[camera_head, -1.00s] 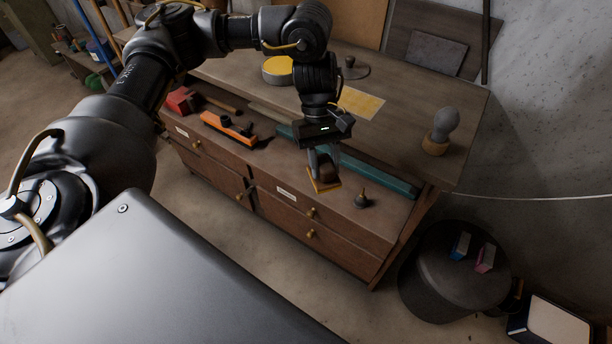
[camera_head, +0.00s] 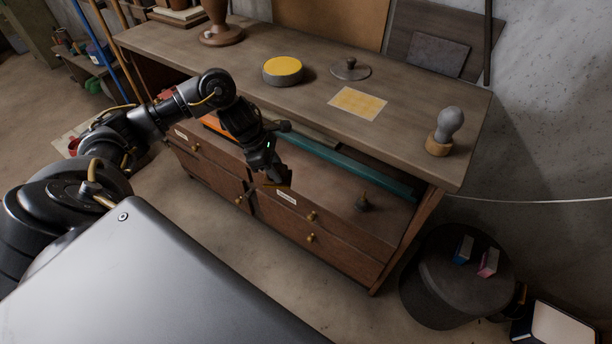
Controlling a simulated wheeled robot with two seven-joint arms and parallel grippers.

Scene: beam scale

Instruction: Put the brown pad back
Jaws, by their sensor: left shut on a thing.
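My left gripper (camera_head: 274,176) is shut on a small brown pad (camera_head: 284,181) with an orange-yellow edge. It holds the pad near the front edge of the cabinet's lower shelf, above the drawers. The pad is small and partly hidden by the fingers, and I cannot tell whether it touches the shelf. My right gripper is not in view.
A teal bar (camera_head: 345,170) and a small dark knobbed piece (camera_head: 363,203) lie on the lower shelf (camera_head: 325,187). The bench top (camera_head: 230,60) holds a round yellow-topped tin (camera_head: 283,70), a knobbed lid (camera_head: 350,68), a yellow sheet (camera_head: 358,103) and a grey bulb-shaped piece (camera_head: 447,128).

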